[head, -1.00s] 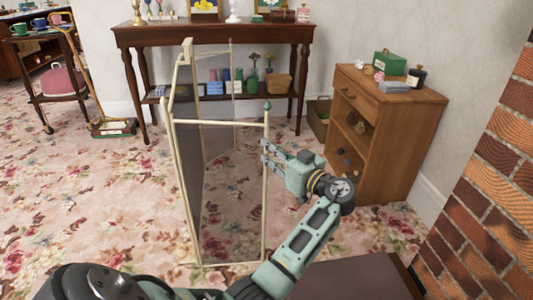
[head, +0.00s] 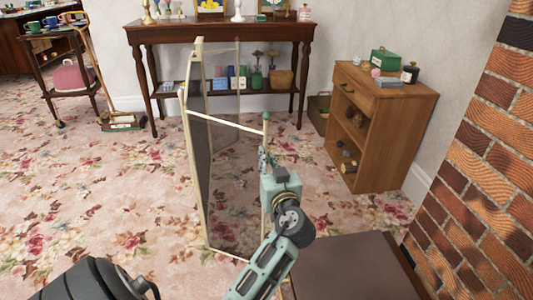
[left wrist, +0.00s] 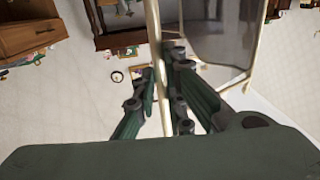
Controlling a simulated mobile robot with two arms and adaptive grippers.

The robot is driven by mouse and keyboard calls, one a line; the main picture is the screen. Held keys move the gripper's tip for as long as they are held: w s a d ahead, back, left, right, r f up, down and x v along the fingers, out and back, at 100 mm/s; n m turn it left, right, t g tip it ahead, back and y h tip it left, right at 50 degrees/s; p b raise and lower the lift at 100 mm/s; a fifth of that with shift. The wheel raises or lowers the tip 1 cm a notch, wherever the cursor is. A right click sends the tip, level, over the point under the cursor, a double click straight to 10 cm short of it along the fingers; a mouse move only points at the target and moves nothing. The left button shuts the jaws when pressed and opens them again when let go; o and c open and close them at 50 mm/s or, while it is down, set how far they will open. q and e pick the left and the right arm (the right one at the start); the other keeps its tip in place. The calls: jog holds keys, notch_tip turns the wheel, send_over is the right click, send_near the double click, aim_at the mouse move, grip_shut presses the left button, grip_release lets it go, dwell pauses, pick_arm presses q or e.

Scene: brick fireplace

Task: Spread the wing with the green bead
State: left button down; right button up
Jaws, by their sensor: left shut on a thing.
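The folding screen has cream frames and dark see-through mesh, and stands upright on the carpet. Its middle panel (head: 200,150) is seen nearly edge-on. The near wing (head: 230,190) angles out to the right, with the green bead (head: 266,116) on top of its free post. My left gripper (head: 263,160) is at that post below the bead, shut on it. In the left wrist view the post runs between the fingers (left wrist: 163,85), with mesh to its right. The far wing (head: 224,100) is partly hidden behind the middle panel. My right gripper is out of view.
A dark wooden console table (head: 220,33) stands behind the screen. A wooden cabinet (head: 385,120) is to the right, before a brick fireplace (head: 480,170). A flat brown surface (head: 355,268) lies at the bottom right. Carpet (head: 90,200) left of the screen is clear.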

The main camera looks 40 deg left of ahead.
pick_arm(q)
jog(key=s+d+m+t+h+p, duration=0.1)
jog(key=s+m+t+h, duration=0.1)
jog(key=s, duration=0.4)
jog(key=shift+d+m+t+h+p, duration=0.2)
jog(key=shift+m+t+h+p, duration=0.15)
jog(key=shift+t, duration=0.35)
jog(key=c, duration=1.8)
grip_release()
jog(key=shift+a, duration=0.1)
jog(key=shift+v, duration=3.75)
jog(key=shift+a+r, duration=0.1)
jog(key=shift+r, duration=0.05)
